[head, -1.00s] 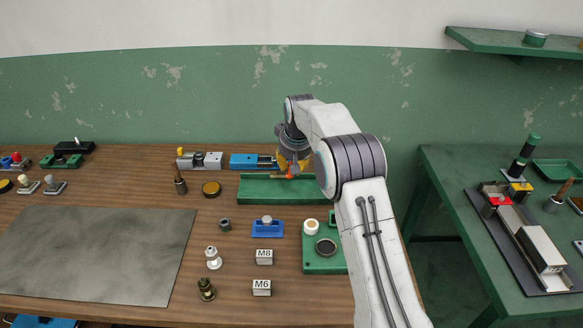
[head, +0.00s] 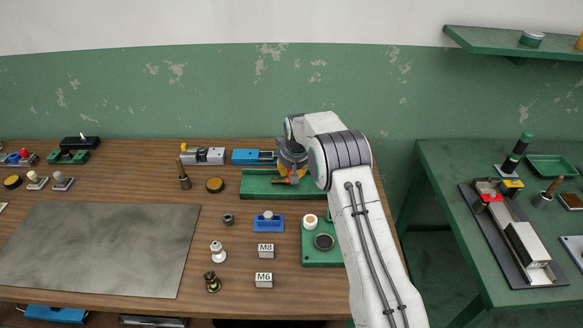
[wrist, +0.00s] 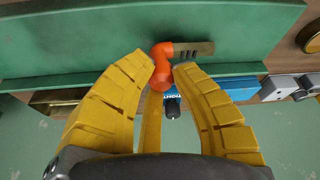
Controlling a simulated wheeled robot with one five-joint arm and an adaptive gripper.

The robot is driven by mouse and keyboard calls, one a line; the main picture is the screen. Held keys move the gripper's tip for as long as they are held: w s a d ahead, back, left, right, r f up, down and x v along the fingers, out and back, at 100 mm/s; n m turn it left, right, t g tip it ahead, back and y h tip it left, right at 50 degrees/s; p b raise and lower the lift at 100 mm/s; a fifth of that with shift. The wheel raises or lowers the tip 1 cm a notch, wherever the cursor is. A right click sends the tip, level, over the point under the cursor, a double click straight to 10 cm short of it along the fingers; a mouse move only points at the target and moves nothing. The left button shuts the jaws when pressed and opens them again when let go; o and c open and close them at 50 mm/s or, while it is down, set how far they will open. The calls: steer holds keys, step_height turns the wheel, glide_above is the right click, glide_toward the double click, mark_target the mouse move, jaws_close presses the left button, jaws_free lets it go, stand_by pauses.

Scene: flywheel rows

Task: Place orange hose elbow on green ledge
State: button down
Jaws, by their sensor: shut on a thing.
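The orange hose elbow (wrist: 161,66) is between the yellow fingertips of my gripper (wrist: 163,75) in the wrist view. A ribbed grey-brown end sticks out of it to the right. In the head view the elbow (head: 293,179) shows as a small orange spot below my gripper (head: 291,168). My gripper is shut on it. The long green ledge (head: 258,192) lies on the wooden bench below the gripper, and its broad green face (wrist: 90,40) shows in the wrist view. The elbow appears over or close to its back edge; I cannot tell whether they touch.
A blue block (head: 250,157) stands behind the ledge, beside a grey fixture (head: 205,156). A green plate (head: 318,257) lies in front. A green wall shelf (head: 480,40) is at upper right.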

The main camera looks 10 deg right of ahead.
steer(key=shift+f, duration=0.15)
steer(key=c, duration=1.2)
jaws_free()
steer(key=shift+o, duration=0.2)
